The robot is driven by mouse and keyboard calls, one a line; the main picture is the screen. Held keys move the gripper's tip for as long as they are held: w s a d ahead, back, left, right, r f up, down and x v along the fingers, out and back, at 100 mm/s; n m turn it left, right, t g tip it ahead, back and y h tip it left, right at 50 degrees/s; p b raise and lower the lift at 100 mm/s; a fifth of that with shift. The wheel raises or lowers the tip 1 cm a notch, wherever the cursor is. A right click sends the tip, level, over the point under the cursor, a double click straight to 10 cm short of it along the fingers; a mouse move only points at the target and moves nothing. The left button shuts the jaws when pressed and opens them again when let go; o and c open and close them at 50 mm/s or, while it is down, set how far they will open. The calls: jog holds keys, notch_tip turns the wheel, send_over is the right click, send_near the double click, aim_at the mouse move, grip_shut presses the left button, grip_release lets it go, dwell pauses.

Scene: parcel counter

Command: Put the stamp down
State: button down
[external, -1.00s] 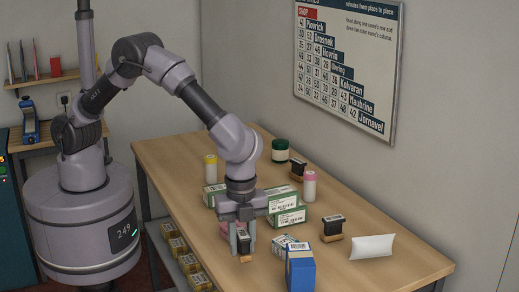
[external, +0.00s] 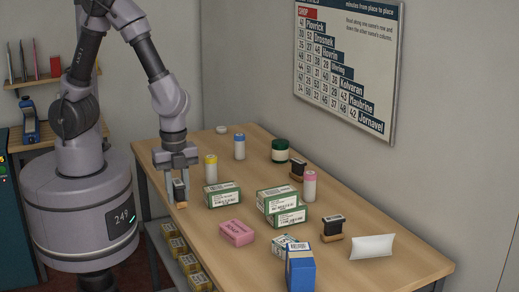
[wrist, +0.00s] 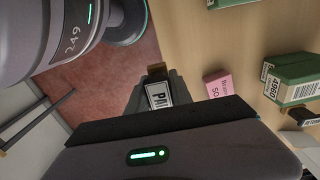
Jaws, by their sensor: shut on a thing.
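My gripper (external: 178,190) is shut on a stamp (external: 180,191) with a dark body, a pale label and a wooden foot. It holds the stamp upright at the left long edge of the wooden counter (external: 270,250). I cannot tell whether the foot touches the top. In the wrist view the stamp (wrist: 159,95) sits between the fingers, its label partly readable as "PAI", with the counter edge and red floor beside it. Two similar stamps stand on the counter, one at the right (external: 332,229) and one farther back (external: 297,169).
A yellow-capped bottle (external: 210,168) and a green-white box (external: 222,194) stand right of my gripper. A pink box (external: 237,232), stacked green boxes (external: 278,200), a blue box (external: 300,272) and a white pillow pack (external: 372,247) lie farther right. Bare counter lies between the stamp and the pink box.

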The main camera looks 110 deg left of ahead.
jog(key=shift+a+r, duration=0.2)
jog(key=shift+a, duration=0.25)
jog(key=b, duration=0.1)
send_over(235, 226)
jog(key=shift+f, duration=0.85)
notch_tip(235, 226, down, 4)
jog(key=shift+w+r+b, duration=0.15)
jog(key=shift+b, duration=0.8)
jog(key=shift+r, duration=0.1)
jog(key=c, duration=1.1)
grip_release()
jog(key=shift+c, duration=0.2)
